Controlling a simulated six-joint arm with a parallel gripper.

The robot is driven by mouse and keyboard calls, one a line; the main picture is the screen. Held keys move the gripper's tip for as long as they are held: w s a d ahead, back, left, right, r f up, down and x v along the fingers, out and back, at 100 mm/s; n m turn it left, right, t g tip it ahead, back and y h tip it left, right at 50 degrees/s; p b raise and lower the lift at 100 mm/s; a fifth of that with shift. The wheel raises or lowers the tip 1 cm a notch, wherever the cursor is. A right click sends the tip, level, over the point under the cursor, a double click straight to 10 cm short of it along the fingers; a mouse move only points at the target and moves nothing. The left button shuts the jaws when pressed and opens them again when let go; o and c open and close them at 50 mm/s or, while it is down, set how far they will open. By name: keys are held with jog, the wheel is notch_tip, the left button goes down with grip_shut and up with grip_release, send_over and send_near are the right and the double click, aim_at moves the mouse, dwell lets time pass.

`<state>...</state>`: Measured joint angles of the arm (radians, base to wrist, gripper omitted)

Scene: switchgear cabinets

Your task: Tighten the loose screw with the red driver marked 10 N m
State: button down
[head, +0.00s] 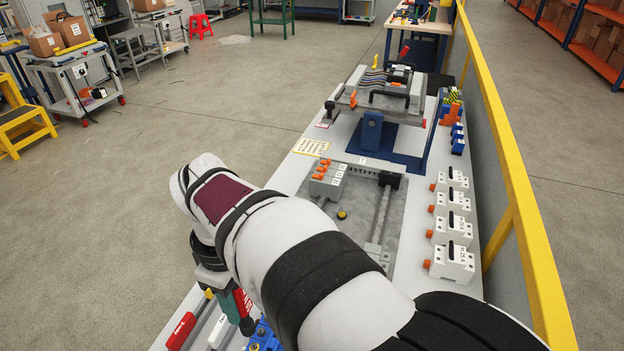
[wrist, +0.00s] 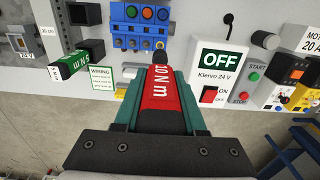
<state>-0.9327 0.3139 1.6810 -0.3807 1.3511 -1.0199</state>
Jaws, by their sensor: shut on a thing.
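The red driver (wrist: 160,100) marked 10 N m lies between the green-sided fingers of my gripper (wrist: 160,112), which is shut on it. In the wrist view its dark front end points up toward a blue block (wrist: 137,38) with a row of round fittings. In the head view my gripper (head: 233,303) is at the lower left, partly hidden by my arm, with some of the red driver (head: 243,300) showing. I cannot make out which screw is loose, nor whether the driver touches anything.
A green tool (wrist: 68,75) marked 5 N m is at left in the wrist view. A white switch box (wrist: 220,70) marked OFF stands at right. In the head view, several white breakers (head: 452,225) line the bench beside a yellow rail (head: 510,190).

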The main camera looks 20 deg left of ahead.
notch_tip(320, 180, down, 5)
jog(key=shift+f, duration=0.1)
jog(key=shift+f+n, duration=0.1)
jog(key=shift+n, duration=0.2)
jog(key=n, duration=0.2)
jog(key=shift+n, duration=0.4)
jog(key=m, duration=0.6)
jog(key=shift+m, duration=0.3)
jog(key=shift+f+n, duration=0.1)
jog(key=shift+n, duration=1.5)
jog(key=shift+f, duration=0.95)
